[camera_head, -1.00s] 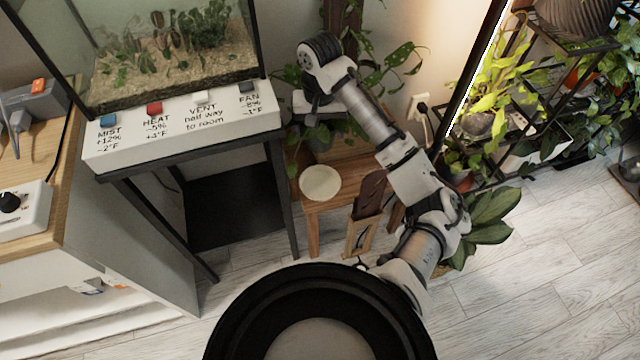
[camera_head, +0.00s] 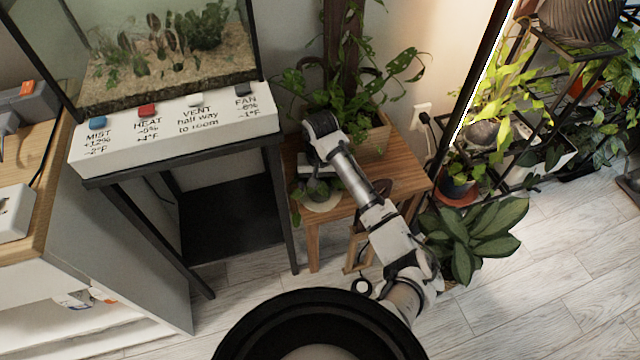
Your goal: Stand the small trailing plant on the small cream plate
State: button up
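The small trailing plant (camera_head: 317,190) is below my gripper (camera_head: 306,168), over the small cream plate (camera_head: 324,205). Its leaves cover the back of the plate, and a strand hangs at the left, by the table edge. My gripper seems shut on the plant's pot, but the fingers and pot are mostly hidden under my wrist. I cannot tell whether the pot touches the plate. The plate lies on the small wooden table (camera_head: 345,212), near its front left corner.
A planter (camera_head: 378,140) with a larger climbing plant stands at the table's back. The terrarium's control ledge (camera_head: 180,135) is close on the left. A broad-leaved plant (camera_head: 472,235) stands on the floor at right, with a black plant rack (camera_head: 570,70) behind.

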jog(key=shift+f, duration=0.2)
jog(key=shift+f, duration=0.1)
jog(key=shift+f, duration=0.1)
jog(key=o, duration=1)
jog(key=shift+f, duration=0.1)
notch_tip(320, 180, up, 13)
jog(key=p, duration=0.2)
jog(key=shift+f+p, duration=0.2)
jog(key=shift+p, duration=0.15)
